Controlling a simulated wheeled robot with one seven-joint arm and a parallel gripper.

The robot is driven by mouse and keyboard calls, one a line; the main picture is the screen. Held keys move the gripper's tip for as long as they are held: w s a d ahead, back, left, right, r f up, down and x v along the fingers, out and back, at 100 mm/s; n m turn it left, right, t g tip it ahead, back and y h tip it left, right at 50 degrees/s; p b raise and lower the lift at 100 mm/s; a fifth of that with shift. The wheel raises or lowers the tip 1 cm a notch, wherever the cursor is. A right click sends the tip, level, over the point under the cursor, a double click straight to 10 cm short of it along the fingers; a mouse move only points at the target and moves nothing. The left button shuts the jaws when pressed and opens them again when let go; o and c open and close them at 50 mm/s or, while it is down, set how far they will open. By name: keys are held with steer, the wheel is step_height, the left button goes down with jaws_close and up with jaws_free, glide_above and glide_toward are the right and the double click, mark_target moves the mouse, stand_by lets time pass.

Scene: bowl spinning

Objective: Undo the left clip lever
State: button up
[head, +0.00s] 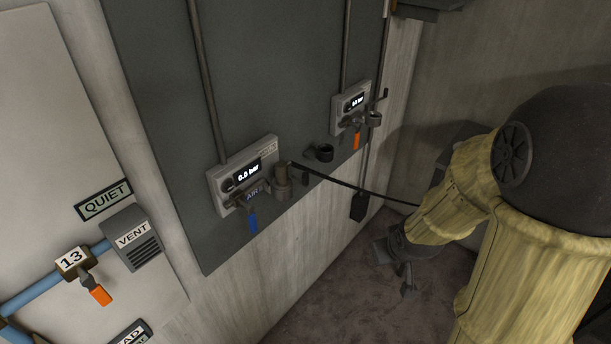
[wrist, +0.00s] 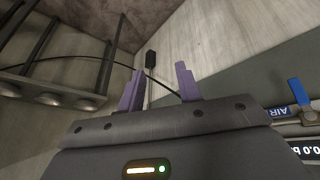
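I cannot make out a clip lever in either view. My gripper shows in the wrist view (wrist: 157,78) with its two purple fingers apart and nothing held between them. In the head view my arm reaches down on the right, and its dark end (head: 403,258) is low, to the right of the wall panel. The gripper is clear of the panel, with no contact visible.
A grey wall panel (head: 167,95) carries a gauge box (head: 215,187) with a blue handle (head: 252,221) and another with an orange handle (head: 356,141). A dark hose (head: 350,185) runs from the panel towards my arm. A rail with round domes (wrist: 50,98) stands left in the wrist view.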

mark_target(307, 180)
steer(key=w+a+f+n+t+y+p, duration=0.1)
steer(key=w+a+n+t+y+p, duration=0.1)
steer(key=w+a+n+t+y, duration=0.4)
steer(key=r+y, duration=0.1)
steer(key=y, duration=0.1)
steer(key=a+r+t+y, duration=0.1)
steer(key=r+y, duration=0.1)
steer(key=w+r+y+p, duration=0.1)
steer(key=r+y, duration=0.1)
steer(key=shift+a+r+t, duration=0.25)
steer(key=shift+a+t, duration=0.1)
steer(key=shift+t, duration=0.05)
steer(key=p+x, duration=0.6)
steer(key=x, duration=1.1)
steer(key=shift+a+r, duration=0.1)
steer(key=shift+a, duration=0.15)
jaws_close()
